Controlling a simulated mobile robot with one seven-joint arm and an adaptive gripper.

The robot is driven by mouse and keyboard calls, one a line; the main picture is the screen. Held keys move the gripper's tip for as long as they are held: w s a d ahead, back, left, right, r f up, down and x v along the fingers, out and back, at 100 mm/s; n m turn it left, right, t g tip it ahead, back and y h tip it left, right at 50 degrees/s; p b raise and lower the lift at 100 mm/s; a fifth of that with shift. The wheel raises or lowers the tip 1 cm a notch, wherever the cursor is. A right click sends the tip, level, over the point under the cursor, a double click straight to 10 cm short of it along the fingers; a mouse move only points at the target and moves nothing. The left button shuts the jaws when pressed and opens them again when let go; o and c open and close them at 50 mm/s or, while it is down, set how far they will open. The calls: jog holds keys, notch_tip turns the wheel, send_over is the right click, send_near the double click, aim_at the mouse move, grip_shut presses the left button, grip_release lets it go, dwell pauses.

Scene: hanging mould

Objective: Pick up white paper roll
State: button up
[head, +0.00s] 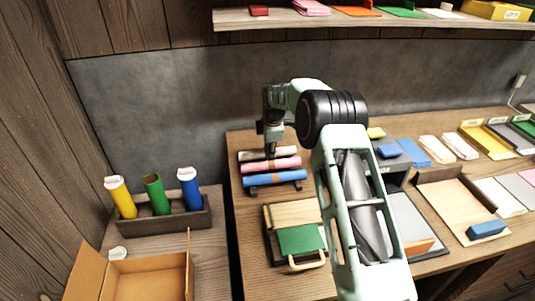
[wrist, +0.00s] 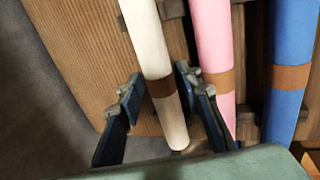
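The white paper roll (wrist: 151,50) has a brown band and lies on a rack beside a pink and a blue roll. In the head view it is the rearmost roll (head: 254,155), partly hidden by my arm. My gripper (wrist: 158,95) is open in the wrist view, with one finger on each side of the white roll near its band. The right finger sits in the gap between the white and pink rolls. I cannot tell whether either finger touches the roll. In the head view my gripper (head: 272,150) points down over the rack.
The pink roll (wrist: 211,40) lies close beside the white one, with the blue roll (wrist: 290,60) beyond. The grey wall panel (head: 170,100) is close behind the rack. A holder (head: 165,222) with upright rolls and an open cardboard box (head: 145,280) stand at left.

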jog(key=c, duration=0.9)
jog(key=shift+r, duration=0.1)
